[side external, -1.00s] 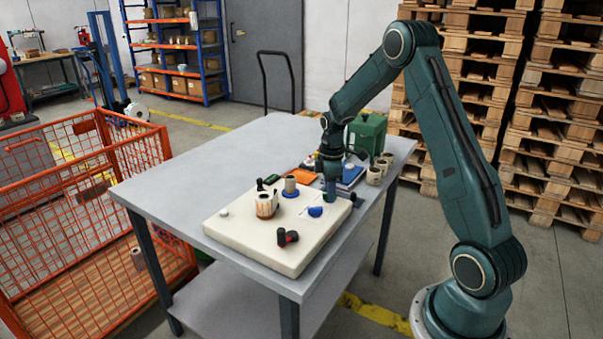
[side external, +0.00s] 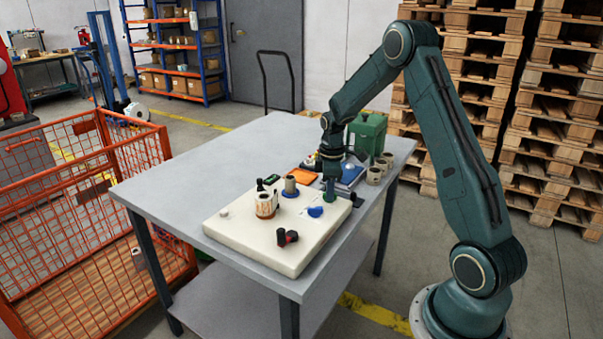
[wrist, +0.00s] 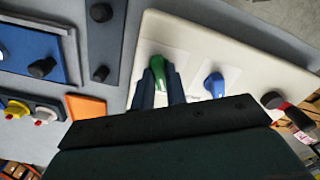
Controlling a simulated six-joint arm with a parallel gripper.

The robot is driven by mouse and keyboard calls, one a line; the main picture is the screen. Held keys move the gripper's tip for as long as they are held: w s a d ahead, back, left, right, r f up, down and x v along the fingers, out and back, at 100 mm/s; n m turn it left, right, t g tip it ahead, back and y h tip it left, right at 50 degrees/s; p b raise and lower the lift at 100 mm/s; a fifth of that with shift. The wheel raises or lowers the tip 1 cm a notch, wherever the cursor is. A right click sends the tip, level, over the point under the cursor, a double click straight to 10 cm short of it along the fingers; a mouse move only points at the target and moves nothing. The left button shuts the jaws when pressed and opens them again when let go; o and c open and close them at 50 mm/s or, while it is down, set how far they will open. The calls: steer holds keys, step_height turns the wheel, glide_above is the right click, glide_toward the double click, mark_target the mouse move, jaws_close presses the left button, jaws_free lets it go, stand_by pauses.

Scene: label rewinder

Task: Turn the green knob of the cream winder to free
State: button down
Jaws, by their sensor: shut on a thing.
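The cream winder (side external: 275,240) is a flat cream block on the grey table. In the wrist view its top (wrist: 215,48) carries the green knob (wrist: 157,66), with a blue knob (wrist: 214,84) to its right. My gripper (wrist: 160,90) is shut on the green knob, one finger on each side. In the side view my gripper (side external: 329,196) points down at the winder's back right part and hides the green knob. The blue knob (side external: 315,211) is just in front of it.
Behind are an orange pad (side external: 304,176), a blue panel (side external: 350,174), several cups (side external: 375,175) and a green box (side external: 367,135). The table's left part is clear.

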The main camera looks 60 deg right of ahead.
steer(key=m, duration=0.6)
steer(key=shift+m, duration=0.3)
steer(key=m, duration=0.6)
steer(key=shift+m, duration=0.3)
steer(key=c, duration=1.4)
jaws_free()
steer(key=shift+c, duration=0.2)
steer(key=shift+r, duration=0.1)
step_height(320, 180, up, 14)
